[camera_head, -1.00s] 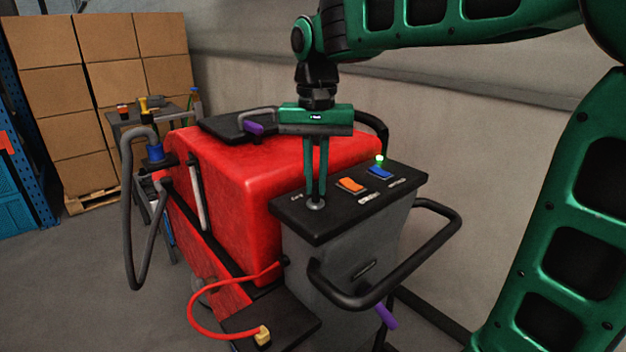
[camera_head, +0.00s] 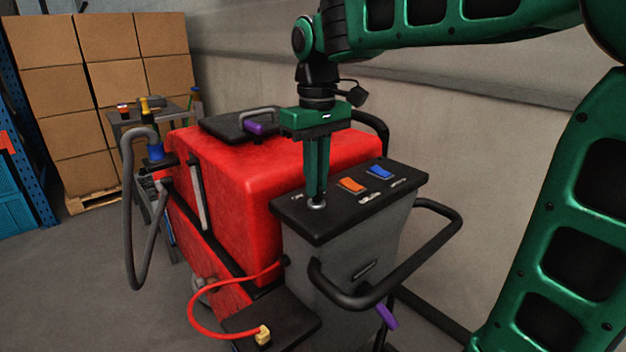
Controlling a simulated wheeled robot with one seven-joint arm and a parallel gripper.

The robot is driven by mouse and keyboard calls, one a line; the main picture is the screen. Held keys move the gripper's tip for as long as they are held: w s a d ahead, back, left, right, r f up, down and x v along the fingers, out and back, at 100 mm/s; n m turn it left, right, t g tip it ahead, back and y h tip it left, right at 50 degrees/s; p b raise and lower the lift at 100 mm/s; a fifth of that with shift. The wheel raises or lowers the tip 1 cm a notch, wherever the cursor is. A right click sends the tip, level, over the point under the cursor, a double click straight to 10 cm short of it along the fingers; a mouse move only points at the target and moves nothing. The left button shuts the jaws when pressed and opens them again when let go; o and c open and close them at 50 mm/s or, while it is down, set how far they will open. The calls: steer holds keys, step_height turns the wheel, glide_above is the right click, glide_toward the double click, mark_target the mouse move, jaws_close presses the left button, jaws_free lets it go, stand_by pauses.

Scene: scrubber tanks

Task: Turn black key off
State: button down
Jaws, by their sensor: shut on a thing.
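The black key sits in a round metal key switch (camera_head: 317,205) at the left front of the black control panel (camera_head: 335,228) on the scrubber. The key itself is hidden by my fingers. My gripper (camera_head: 316,196) points straight down over the switch, its fingers shut on the key. The gripper body is turned at an angle to the panel. An orange rocker switch (camera_head: 351,186) and a blue rocker switch (camera_head: 380,173) are to the right of the key. No green light shows on the panel.
The red scrubber body (camera_head: 270,165) stands behind the panel. A black handlebar (camera_head: 430,250) curves out at the right front, with a purple lever (camera_head: 386,316) below. A red cable (camera_head: 205,325) hangs at the lower left. Stacked boxes (camera_head: 110,85) stand at the far left.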

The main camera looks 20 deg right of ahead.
steer(key=shift+w+r+n, duration=0.1)
steer(key=shift+n, duration=0.2)
steer(key=c, duration=1.8)
jaws_free()
step_height(320, 180, up, 11)
steer(key=shift+f, duration=0.15)
